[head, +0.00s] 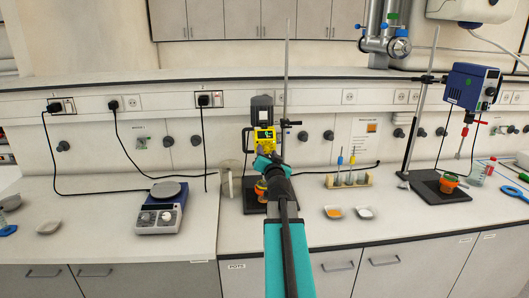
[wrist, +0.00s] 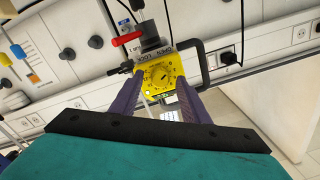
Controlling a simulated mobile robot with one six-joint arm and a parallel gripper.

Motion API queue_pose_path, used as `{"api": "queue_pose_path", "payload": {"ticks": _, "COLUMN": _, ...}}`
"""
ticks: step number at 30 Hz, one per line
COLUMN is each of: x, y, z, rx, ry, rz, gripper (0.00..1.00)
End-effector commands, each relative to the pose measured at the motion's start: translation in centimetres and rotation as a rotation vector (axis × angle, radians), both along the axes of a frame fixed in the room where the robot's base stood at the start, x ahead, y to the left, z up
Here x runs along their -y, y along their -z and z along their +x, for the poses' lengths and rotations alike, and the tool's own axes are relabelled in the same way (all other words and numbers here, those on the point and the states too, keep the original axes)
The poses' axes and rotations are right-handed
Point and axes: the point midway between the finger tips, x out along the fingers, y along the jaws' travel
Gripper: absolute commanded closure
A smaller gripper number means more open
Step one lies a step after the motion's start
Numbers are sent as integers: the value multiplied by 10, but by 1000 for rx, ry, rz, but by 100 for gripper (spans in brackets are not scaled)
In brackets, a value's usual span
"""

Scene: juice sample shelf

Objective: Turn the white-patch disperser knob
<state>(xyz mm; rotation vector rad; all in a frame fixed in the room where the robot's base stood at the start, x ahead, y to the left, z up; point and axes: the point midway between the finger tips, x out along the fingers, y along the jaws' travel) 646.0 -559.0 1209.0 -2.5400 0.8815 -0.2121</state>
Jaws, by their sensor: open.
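The yellow front of a disperser (head: 264,138) hangs on a stand at the centre of the head view, with a dark motor body above it. In the head view my gripper (head: 264,160) is just below the yellow front and partly covers the stand base. I cannot clearly make out a white patch.
A hotplate (head: 160,217) is at the left. A rack (head: 347,181) and two small dishes (head: 333,213) are right of my arm. A red-tipped clamp (wrist: 127,39) is near the knob.

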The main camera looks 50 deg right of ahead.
Motion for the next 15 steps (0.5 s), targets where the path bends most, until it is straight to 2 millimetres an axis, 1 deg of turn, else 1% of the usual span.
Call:
{"api": "queue_pose_path", "payload": {"ticks": 1, "x": 3, "y": 0, "z": 3, "rx": 0, "ry": 0, "rz": 0, "gripper": 58}}
{"api": "queue_pose_path", "payload": {"ticks": 6, "x": 5, "y": 0, "z": 7, "rx": 0, "ry": 0, "rz": 0, "gripper": 58}}
{"api": "queue_pose_path", "payload": {"ticks": 15, "x": 6, "y": 0, "z": 7, "rx": 0, "ry": 0, "rz": 0, "gripper": 58}}
